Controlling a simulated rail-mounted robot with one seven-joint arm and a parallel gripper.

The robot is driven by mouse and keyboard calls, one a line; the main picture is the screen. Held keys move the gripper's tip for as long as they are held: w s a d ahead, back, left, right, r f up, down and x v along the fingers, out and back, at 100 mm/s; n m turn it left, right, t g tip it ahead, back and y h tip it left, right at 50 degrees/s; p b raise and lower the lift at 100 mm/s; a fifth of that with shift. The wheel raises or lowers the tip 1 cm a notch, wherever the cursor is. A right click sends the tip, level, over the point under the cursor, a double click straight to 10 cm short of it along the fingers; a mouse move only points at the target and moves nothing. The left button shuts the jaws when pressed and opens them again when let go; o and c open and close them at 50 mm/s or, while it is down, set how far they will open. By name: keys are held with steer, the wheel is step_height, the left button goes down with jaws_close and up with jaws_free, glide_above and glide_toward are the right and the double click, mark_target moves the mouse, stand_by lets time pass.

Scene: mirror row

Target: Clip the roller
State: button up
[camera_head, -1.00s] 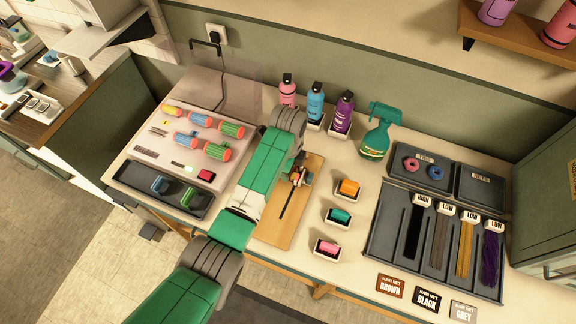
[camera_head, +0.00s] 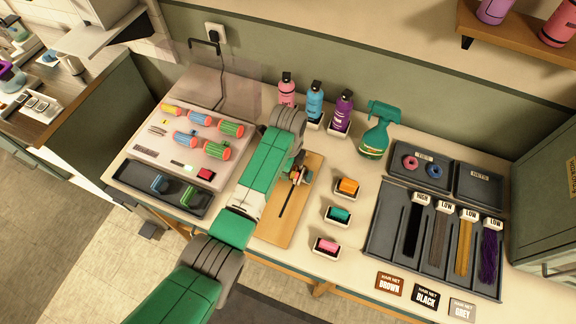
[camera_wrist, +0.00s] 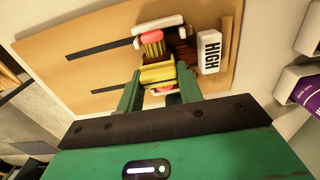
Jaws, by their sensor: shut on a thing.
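My gripper (camera_wrist: 160,80) is over the wooden board, its two green fingers shut on a yellow piece (camera_wrist: 158,74) that looks like a clip. The piece sits right at a roller (camera_wrist: 153,44) with a pink-red end and yellow and dark bands; I cannot tell whether it is seated around it. Another pink-red end shows below, between the fingers. A brown hair strand (camera_wrist: 186,50) with a white HIGH tag (camera_wrist: 209,52) lies beside the roller. In the head view my arm largely hides the roller and gripper (camera_head: 294,174).
The wooden board (camera_head: 276,228) has dark slots. Small dishes, bottles and a green spray bottle (camera_head: 376,135) stand close on the right.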

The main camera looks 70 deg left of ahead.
steer(key=shift+f, duration=0.15)
steer(key=o, duration=1.4)
step_height(320, 180, up, 7)
steer(key=p, duration=0.7)
